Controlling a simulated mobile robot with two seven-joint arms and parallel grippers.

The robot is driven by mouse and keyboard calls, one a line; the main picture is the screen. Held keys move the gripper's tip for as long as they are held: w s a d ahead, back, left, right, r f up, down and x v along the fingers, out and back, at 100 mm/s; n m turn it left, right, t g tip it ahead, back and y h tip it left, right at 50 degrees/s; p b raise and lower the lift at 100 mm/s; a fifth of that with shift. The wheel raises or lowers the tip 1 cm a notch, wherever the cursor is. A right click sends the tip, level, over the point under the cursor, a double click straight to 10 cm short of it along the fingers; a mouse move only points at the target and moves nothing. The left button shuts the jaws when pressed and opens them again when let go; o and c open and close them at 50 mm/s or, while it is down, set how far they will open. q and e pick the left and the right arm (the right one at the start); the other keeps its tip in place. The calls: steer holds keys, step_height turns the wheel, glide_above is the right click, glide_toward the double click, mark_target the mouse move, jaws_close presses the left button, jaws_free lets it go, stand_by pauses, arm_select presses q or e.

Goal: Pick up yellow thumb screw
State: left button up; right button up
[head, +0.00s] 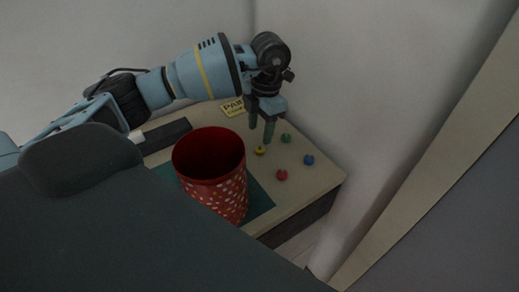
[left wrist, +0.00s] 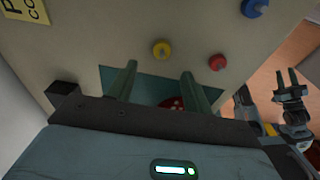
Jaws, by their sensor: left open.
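The yellow thumb screw (head: 260,151) sits on the tan table top in the head view, just beyond the red cup. It also shows in the left wrist view (left wrist: 162,50), past the fingertips and roughly between them. My left gripper (head: 261,133) points down above the table, close to the yellow screw. Its two green fingers (left wrist: 159,70) are apart with nothing between them. My right gripper (left wrist: 288,79) shows small at the right of the left wrist view, away from the table, with its fingers apart; it is not in the head view.
Green (head: 286,138), blue (head: 308,160) and red (head: 282,175) thumb screws lie near the yellow one. A tall red dotted cup (head: 226,195) stands on a teal mat (head: 260,198). A yellow sign (head: 233,107) and a dark block (head: 168,136) lie farther back. Walls border the table.

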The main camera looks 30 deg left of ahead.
mark_target(260, 149)
arm_select(q)
steer(key=shift+d+f, duration=0.1)
steer(key=shift+f, duration=2.65)
steer(key=c, duration=1.1)
